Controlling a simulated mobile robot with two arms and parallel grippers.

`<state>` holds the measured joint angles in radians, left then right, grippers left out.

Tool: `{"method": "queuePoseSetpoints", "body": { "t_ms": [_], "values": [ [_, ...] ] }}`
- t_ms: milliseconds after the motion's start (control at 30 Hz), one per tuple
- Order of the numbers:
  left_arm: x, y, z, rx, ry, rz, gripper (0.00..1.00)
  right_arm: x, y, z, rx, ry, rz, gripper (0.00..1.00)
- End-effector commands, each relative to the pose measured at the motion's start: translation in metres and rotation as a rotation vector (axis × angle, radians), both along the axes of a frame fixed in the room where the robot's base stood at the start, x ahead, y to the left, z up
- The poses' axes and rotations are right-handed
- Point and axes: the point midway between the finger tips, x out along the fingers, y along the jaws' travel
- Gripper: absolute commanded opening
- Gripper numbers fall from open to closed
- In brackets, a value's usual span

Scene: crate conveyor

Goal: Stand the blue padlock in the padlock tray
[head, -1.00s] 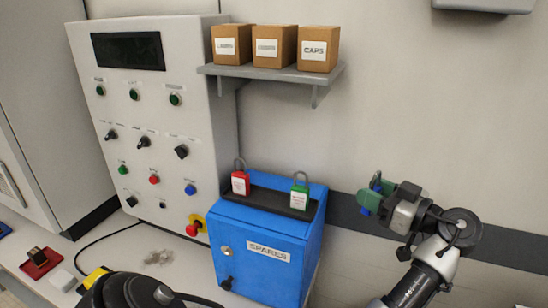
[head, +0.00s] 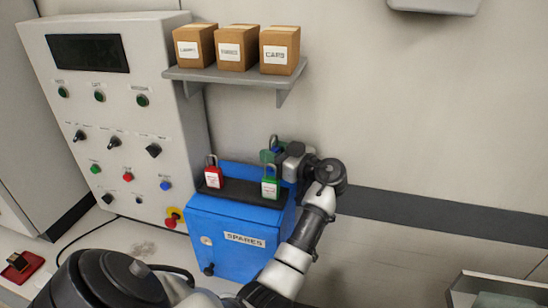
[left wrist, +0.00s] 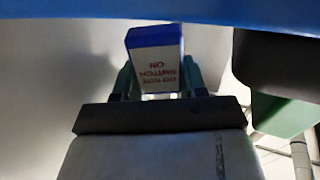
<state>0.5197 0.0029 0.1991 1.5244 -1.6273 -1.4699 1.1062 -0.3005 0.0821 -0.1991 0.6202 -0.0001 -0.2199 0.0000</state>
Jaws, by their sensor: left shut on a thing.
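The blue padlock (left wrist: 154,50) shows in the left wrist view, with a white label with red print, between the green fingertips of my left gripper (head: 270,154). In the head view only a little blue and its grey shackle (head: 274,141) show, with the shackle up; the rest is hidden by the gripper. My left gripper is shut on it, above the back of the black padlock tray (head: 240,190) on the blue SPARES box (head: 222,222). A red padlock (head: 213,181) stands at the tray's left and a green padlock (head: 270,188) at its right. My right gripper is not in view.
A shelf (head: 235,76) with three cardboard boxes hangs above the tray. A control panel (head: 115,120) stands at the left. The tray's middle, between the red and green padlocks, looks clear. A grey bin (head: 500,290) is at the lower right.

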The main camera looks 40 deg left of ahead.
Motion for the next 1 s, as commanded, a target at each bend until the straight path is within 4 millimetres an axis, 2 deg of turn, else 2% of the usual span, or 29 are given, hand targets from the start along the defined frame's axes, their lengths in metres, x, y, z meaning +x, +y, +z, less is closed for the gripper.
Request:
{"method": "queuePoseSetpoints", "body": {
  "t_ms": [33,200,567,600,767,1000],
  "values": [
    [0.000,0.000,-0.006,-0.002,0.008,-0.001,0.17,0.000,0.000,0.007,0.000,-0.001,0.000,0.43],
    [0.000,-0.001,-0.025,-0.001,0.003,0.000,0.17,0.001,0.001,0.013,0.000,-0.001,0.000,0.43],
    [0.000,-0.001,-0.031,-0.001,0.000,0.000,0.17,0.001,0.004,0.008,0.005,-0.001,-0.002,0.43],
    [0.000,-0.001,-0.031,-0.001,0.001,0.000,0.44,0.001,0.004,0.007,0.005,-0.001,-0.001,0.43],
    [0.000,-0.001,-0.030,-0.001,0.001,0.000,0.68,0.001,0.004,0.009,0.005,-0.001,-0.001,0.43],
    [0.000,-0.001,-0.030,-0.001,0.001,0.000,0.68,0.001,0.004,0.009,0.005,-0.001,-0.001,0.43]
  ]
}}
